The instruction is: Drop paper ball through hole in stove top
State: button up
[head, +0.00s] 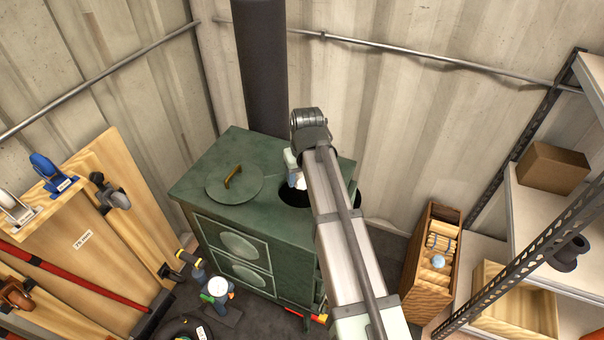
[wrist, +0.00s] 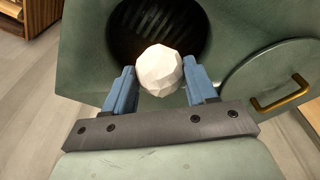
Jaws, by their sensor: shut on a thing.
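A green stove (head: 245,220) stands in the corner. Its top has an open dark hole (head: 290,195), which also shows in the wrist view (wrist: 155,35). A white faceted paper ball (wrist: 160,70) is held between the blue fingers of my gripper (wrist: 160,88). The ball overlaps the near edge of the hole in the wrist view; its height above the stove top is hard to tell. In the head view my gripper (head: 296,172) is at the hole, and my arm covers part of the hole and most of the ball.
A round lid (head: 233,185) with a brass handle lies on the stove top left of the hole. A dark stovepipe (head: 262,70) rises behind. A wooden crate (head: 412,265) and shelving (head: 520,210) stand right; leaning wooden boards (head: 120,190) stand left.

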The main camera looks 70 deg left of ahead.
jog(key=o, duration=1.1)
notch_tip(320, 180, up, 14)
jog(key=d, duration=0.2)
jog(key=shift+f, duration=0.15)
dwell(0.8)
